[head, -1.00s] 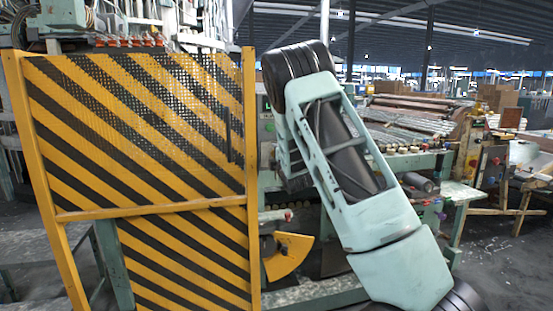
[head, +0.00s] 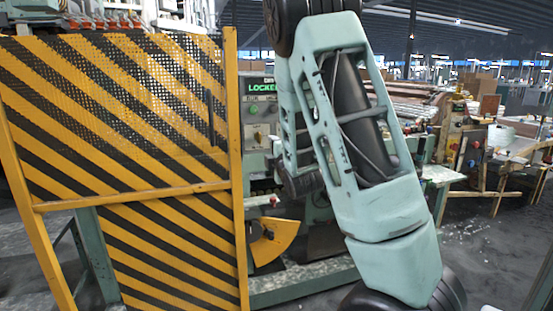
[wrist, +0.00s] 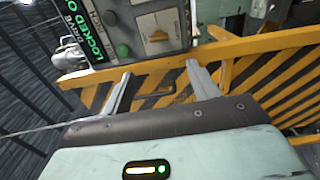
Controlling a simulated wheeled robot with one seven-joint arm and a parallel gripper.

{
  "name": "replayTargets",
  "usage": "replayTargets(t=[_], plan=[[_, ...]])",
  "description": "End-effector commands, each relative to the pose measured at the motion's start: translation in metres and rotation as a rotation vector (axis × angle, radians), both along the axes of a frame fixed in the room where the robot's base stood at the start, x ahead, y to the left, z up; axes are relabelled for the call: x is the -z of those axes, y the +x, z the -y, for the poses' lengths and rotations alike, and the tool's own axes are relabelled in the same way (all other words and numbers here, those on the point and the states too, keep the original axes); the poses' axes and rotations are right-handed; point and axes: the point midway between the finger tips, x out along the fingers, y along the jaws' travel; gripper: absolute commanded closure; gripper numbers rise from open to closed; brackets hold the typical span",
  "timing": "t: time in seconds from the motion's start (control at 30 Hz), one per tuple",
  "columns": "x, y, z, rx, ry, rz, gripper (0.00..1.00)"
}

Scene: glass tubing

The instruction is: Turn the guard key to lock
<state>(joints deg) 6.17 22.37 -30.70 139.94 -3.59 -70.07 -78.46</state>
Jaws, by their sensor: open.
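The control box (head: 259,108) stands just right of the striped guard in the head view, with a green display (head: 262,87) that reads "LOCKED". In the wrist view the same display (wrist: 84,36) shows "LOCKED O" before it is cut off. A small yellow knob on a light plate, which looks like the guard key (wrist: 158,36), sits on the box face. My gripper (wrist: 158,69) is open and empty, its two fingers apart just below the knob in the picture. I cannot tell whether they touch the box.
The yellow and black striped guard (head: 120,110) fills the left of the head view. A green button (wrist: 122,50) sits left of the knob. A yellow curved cover (head: 272,242) is low beside the guard. Workbenches with clutter (head: 480,150) stand at right.

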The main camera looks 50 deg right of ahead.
Motion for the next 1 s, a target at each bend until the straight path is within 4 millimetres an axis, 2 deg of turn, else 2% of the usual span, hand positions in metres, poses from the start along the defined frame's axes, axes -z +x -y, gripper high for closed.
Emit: replayTargets(t=[0.1,0.3,0.9,1.0], plan=[[0.0,-0.014,-0.008,0.001,0.0,0.001,0.4],[0.0,-0.024,-0.014,0.001,-0.001,0.0,0.4],[0.0,-0.024,-0.015,0.0,0.002,0.0,0.4],[0.002,-0.016,-0.028,-0.023,0.062,-0.008,0.4]])
